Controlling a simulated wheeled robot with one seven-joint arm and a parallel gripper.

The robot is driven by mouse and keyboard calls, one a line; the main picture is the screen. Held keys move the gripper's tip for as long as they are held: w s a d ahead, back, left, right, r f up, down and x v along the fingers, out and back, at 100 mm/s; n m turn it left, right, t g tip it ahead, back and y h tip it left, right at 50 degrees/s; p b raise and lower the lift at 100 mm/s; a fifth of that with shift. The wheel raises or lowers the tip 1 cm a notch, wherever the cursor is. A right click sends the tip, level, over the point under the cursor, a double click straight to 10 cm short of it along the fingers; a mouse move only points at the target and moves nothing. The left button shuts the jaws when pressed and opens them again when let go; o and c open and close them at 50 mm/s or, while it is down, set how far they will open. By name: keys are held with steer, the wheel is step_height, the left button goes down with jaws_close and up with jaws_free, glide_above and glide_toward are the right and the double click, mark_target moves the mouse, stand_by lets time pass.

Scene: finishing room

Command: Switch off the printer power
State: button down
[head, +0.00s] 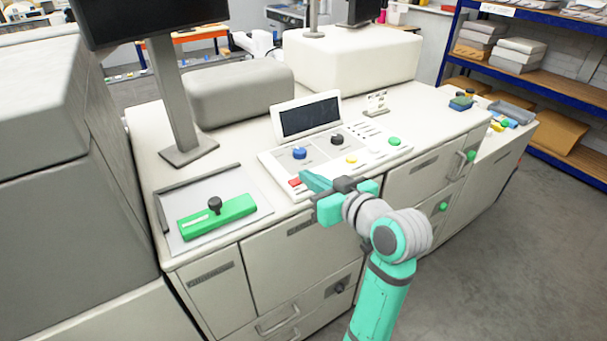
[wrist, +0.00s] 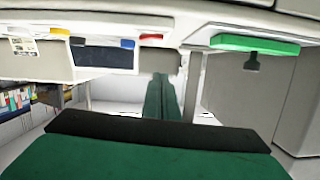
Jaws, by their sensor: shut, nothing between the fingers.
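The printer's sloped control panel (head: 330,166) sits on the cream cabinet top, with a dark screen (head: 309,118) behind it. A red switch (head: 294,182) is at the panel's front left corner; the red part also shows in the wrist view (wrist: 151,36). My gripper (head: 305,177) is shut and empty, its fingertips just right of the red switch. In the wrist view the green fingers (wrist: 163,95) lie together, their tips below the red part. I cannot tell whether they touch the panel. The switch's position is too small to read, and I see no readable power label.
The panel also has a blue knob (head: 300,153), a black knob (head: 337,139), a yellow button (head: 351,160) and a green button (head: 394,141). A green block with a black knob (head: 217,217) lies on a plate at left. A monitor stand (head: 175,100) rises behind. Floor at right is clear.

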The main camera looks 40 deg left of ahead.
steer(key=shift+v, duration=2.05)
steer(key=w+d+f+m+t+h, duration=0.1)
steer(key=d+f+m+t, duration=0.25)
steer(key=f, duration=0.45)
steer(key=w+d+f+m+t+h, duration=0.1)
steer(key=d+f+m+t, duration=0.2)
steer(key=f, duration=0.4)
steer(key=s+d+f+m+t+h, duration=0.1)
steer(key=s+d+f+m+h, duration=0.2)
steer(key=d+f, duration=0.3)
steer(key=s+d+f+m+t+h, duration=0.1)
steer(key=s+d+f+m+h, duration=0.2)
steer(key=f, duration=0.4)
steer(key=s+d+f+m+t+h, duration=0.15)
steer(key=s+d+f+h, duration=0.4)
steer(key=s+d, duration=0.55)
steer(key=d+f+v, duration=0.1)
steer(key=v, duration=1.5)
steer(key=shift+d+f+n+h, duration=0.2)
steer(key=shift+d+n+h, duration=0.1)
steer(key=shift+h, duration=0.15)
